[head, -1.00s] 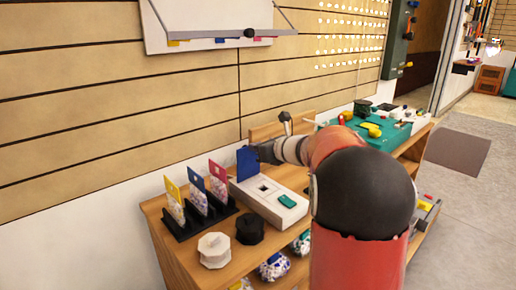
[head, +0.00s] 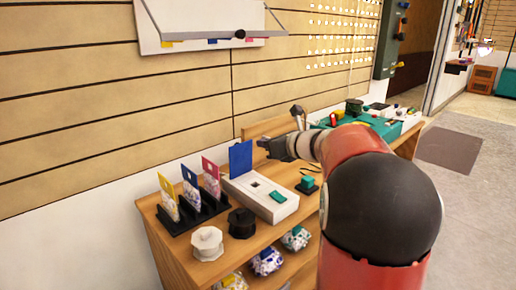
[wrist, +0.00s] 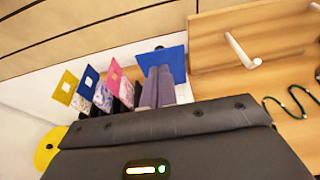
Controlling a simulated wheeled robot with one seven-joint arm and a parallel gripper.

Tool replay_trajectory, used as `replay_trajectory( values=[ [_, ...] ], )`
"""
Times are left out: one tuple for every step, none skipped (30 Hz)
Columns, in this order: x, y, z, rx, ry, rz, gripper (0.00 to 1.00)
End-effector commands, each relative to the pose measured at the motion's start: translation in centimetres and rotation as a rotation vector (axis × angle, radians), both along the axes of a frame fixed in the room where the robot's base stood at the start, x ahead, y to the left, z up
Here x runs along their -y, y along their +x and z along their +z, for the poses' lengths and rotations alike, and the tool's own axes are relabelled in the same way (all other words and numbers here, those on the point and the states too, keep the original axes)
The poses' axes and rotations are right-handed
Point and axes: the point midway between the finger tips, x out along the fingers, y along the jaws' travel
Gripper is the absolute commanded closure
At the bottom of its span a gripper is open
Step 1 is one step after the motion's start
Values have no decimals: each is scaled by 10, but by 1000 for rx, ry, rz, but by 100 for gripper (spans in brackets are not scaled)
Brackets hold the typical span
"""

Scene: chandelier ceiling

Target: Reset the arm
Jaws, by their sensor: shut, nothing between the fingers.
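My gripper (head: 264,146) is at the end of my red, white and black arm, above the wooden bench. It is shut and empty, just right of an upright blue panel (head: 240,157) at the back of a white box (head: 262,197). In the wrist view the closed grey fingers (wrist: 165,88) overlap the lower part of the blue panel (wrist: 174,58). A gap between gripper and panel shows in the head view.
A black rack (head: 195,213) holds yellow, blue and pink cards. A white knob-like lid (head: 206,243), a black one (head: 241,222) and a teal block (head: 307,184) stand on the bench. A teal mat (head: 385,127) with tools lies beyond my arm. Open floor (head: 470,200) is at right.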

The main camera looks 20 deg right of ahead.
Motion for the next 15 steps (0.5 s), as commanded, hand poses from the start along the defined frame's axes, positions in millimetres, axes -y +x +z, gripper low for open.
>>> replay_trajectory(
  values=[
    [3,-8,10,4,-3,-1,100],
    [4,-12,13,4,-2,-1,100],
    [6,-17,18,3,-3,-1,100],
    [7,-20,21,3,-3,-1,100],
    [9,-23,24,3,-2,-1,100],
    [10,-27,27,3,-2,-1,100],
    [11,-29,29,2,-2,-1,100],
    [12,-31,31,2,-3,-1,100],
    [13,-34,33,2,-2,-1,100],
    [13,-35,35,1,-1,-1,100],
    [13,-36,35,1,-1,-1,100],
    [13,-37,36,1,-1,0,100],
    [13,-37,36,0,-1,0,100],
    [14,-38,37,0,-1,1,100],
    [13,-38,37,0,-1,1,100]
  ],
)
